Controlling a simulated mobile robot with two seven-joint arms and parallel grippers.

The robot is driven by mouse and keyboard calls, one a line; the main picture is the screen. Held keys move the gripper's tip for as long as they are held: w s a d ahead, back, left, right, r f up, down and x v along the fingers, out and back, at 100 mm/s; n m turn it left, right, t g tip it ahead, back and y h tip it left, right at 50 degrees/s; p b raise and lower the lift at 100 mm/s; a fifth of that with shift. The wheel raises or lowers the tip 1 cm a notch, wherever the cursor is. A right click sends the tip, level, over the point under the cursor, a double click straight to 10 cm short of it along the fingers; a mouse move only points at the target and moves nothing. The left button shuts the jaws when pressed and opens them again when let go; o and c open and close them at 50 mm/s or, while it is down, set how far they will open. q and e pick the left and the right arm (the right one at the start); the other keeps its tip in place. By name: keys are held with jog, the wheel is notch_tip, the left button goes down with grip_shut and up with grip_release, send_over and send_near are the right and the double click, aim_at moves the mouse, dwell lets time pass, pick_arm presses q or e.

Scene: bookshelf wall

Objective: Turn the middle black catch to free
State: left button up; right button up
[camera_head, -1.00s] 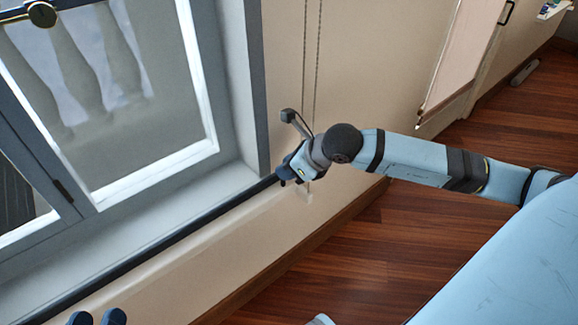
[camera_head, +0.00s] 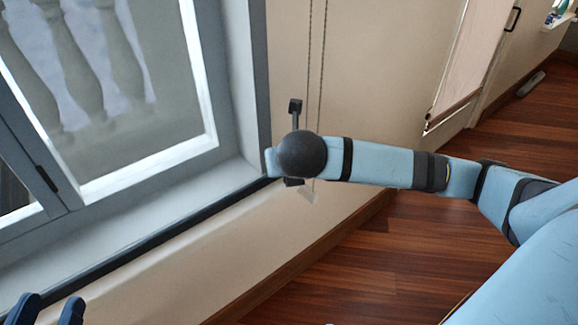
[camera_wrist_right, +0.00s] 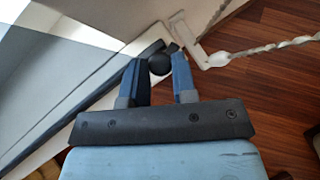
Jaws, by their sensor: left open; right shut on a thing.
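The knob is beside the end of the dark strip along the sill edge. I cannot tell if it is the middle catch or which way it is turned.
A grey-framed window (camera_head: 235,90) with a sill (camera_head: 130,215) fills the left. A thin cord (camera_head: 319,60) hangs in front of the beige wall (camera_head: 385,60); in the right wrist view a pale twisted cord (camera_wrist_right: 262,48) runs close by the gripper.

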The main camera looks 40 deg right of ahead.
jog(key=shift+w+a+m+g+h, duration=0.15)
jog(key=shift+m+g+h, duration=0.45)
jog(key=shift+m+h, duration=0.7)
jog(key=shift+m, duration=0.6)
jog(key=o, duration=0.9)
jog(key=shift+r, duration=0.1)
